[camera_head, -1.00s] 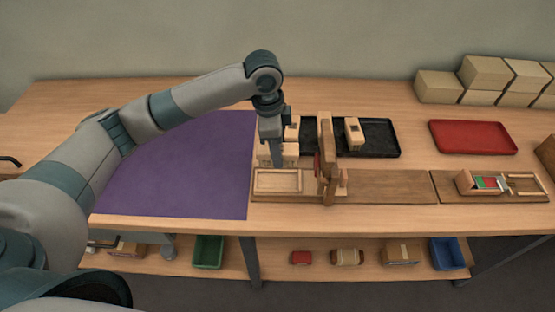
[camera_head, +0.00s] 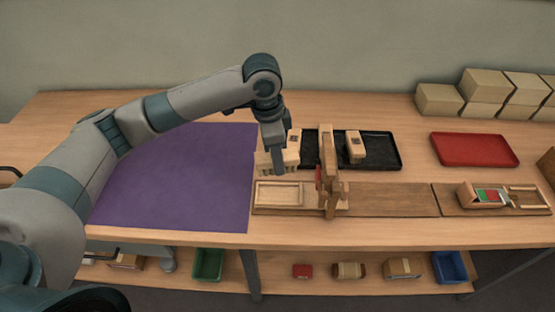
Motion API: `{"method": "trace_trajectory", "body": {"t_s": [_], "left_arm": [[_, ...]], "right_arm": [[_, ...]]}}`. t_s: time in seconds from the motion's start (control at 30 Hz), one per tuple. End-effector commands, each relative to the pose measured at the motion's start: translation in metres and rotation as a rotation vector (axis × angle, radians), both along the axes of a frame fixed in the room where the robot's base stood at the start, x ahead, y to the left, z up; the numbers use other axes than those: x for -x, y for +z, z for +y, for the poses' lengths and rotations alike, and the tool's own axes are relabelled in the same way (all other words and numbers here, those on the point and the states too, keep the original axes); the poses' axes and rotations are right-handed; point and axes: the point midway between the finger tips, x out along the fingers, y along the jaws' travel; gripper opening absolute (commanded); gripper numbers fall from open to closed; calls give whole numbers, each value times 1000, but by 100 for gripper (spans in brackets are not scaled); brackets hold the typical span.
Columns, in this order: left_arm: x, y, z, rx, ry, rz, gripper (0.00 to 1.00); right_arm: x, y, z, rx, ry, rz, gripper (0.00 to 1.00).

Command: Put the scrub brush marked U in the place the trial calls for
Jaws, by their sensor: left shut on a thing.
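My left gripper (camera_head: 277,169) comes down at the centre, shut on a pale wooden block-shaped brush (camera_head: 291,159). The fingers hide part of the brush, and I cannot read a mark on it. It is over or just behind a shallow wooden frame (camera_head: 279,206) at the front of the table; the gap is hard to judge. Two other pale brushes are on the black tray (camera_head: 380,156): one (camera_head: 295,136) at its left, partly behind my gripper, and one (camera_head: 355,145) near its middle, each with a dark patch on top. My right gripper is not in view.
An upright wooden stand (camera_head: 327,165) is close right of the gripper. A brown board (camera_head: 395,202) leads to a holder with a red and green card (camera_head: 488,196). A red tray (camera_head: 475,149) and cartons (camera_head: 480,85) are right. The purple mat (camera_head: 190,175) is bare where visible.

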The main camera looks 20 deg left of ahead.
Motion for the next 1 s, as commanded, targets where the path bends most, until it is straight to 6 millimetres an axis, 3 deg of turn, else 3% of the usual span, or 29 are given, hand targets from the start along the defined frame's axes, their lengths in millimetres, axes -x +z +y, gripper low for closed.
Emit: {"method": "trace_trajectory", "body": {"t_s": [0.6, 0.8, 1.0], "left_arm": [[44, 88, 26, -3, 841, -2, 11], [57, 101, 33, 0, 1028, -5, 11], [61, 105, 36, 0, 1098, -5, 11]], "right_arm": [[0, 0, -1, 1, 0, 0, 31], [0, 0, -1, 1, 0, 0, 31], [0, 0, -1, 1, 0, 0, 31]]}}
